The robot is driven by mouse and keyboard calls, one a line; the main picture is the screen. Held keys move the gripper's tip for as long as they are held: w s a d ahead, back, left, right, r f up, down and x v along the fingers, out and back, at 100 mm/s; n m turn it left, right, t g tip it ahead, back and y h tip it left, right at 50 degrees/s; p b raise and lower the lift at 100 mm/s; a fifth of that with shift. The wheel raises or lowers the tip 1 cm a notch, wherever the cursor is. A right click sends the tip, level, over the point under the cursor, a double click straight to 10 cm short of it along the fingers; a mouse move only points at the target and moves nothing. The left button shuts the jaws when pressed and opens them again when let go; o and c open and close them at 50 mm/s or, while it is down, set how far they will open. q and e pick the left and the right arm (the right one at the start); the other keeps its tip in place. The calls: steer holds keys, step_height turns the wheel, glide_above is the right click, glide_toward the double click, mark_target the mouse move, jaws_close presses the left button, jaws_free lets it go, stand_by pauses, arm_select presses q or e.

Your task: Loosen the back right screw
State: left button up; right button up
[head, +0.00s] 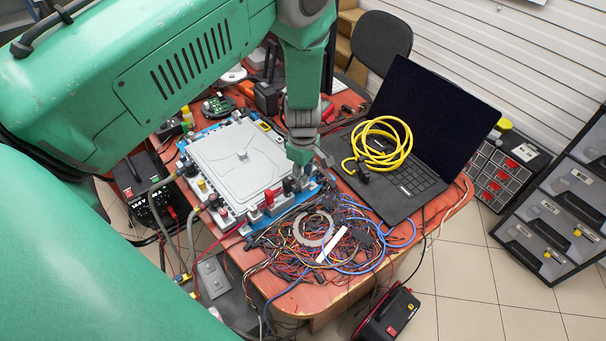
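A grey-white box with a flat square lid (235,165) sits on a blue base on the red-brown table. Knobs, plugs and connectors, some red, black and yellow, line its edges. My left gripper (301,180) reaches down from above to the box's right corner, among small dark and metallic fittings. Its fingertips are small and merge with these fittings, so I cannot tell whether they are open, shut or touching anything. I cannot pick out the back right screw; the gripper and arm cover part of that side. My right gripper is not in view.
A tangle of coloured wires (330,235) lies in front of the box. An open laptop (432,130) with a coiled yellow cable (378,145) stands to the right. Tools and small devices crowd the table's back. A black chair (382,42) stands behind.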

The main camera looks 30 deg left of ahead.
mark_target(304, 175)
arm_select(q)
steer(key=shift+o, duration=0.3)
steer(key=shift+d, duration=0.1)
step_height(304, 175, up, 12)
stand_by(0.4)
steer(key=shift+f, duration=0.15)
